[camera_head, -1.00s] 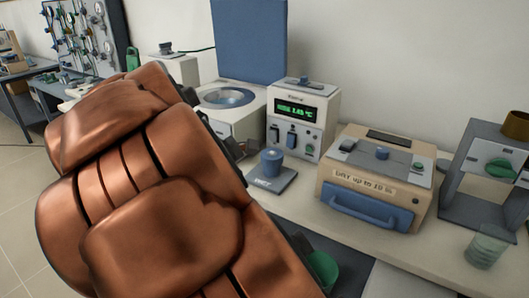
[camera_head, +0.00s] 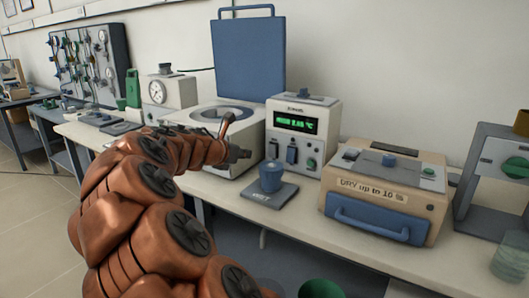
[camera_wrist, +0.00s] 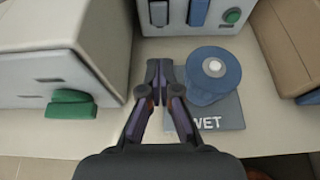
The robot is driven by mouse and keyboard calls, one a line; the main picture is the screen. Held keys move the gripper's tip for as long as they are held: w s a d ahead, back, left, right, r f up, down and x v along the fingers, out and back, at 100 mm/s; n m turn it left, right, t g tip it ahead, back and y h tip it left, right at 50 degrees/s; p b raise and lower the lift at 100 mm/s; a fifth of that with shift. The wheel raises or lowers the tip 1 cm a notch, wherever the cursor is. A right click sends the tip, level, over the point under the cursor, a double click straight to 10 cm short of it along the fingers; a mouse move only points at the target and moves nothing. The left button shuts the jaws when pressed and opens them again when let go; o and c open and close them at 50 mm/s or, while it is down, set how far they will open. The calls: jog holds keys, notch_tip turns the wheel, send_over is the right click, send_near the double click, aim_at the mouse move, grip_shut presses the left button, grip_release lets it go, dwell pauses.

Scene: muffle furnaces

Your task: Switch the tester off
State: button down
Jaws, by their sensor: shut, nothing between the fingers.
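The tester appears to be the white upright unit (camera_head: 330,143) with a lit green display (camera_head: 296,123).
A blue cylinder (camera_head: 271,177) stands on a grey plate marked WET (camera_head: 268,197), just right of my fingers. A tan box (camera_head: 388,190) with a blue handle is to the right. A white machine with a raised blue lid (camera_head: 248,58) stands left. The bench front is clear.

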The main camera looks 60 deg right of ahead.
jog(key=b, duration=0.2)
send_near(272, 148)
jog(key=f, duration=0.1)
jog(key=d+f, duration=0.2)
jog(key=f, duration=0.1)
jog(key=shift+f, duration=0.15)
jog(key=d, duration=0.3)
jog(key=shift+w+r, duration=0.1)
jog(key=shift+r, duration=0.15)
jog(key=shift+d+r, duration=0.2)
jog(key=shift+d, duration=0.35)
jog(key=p, duration=0.2)
jog(key=shift+d+r+p, duration=0.2)
jog(key=shift+r+p, duration=0.1)
jog(key=shift+r, duration=0.1)
jog(key=shift+f+y, duration=0.25)
jog(key=shift+y, duration=0.05)
jog(key=shift+r, duration=0.2)
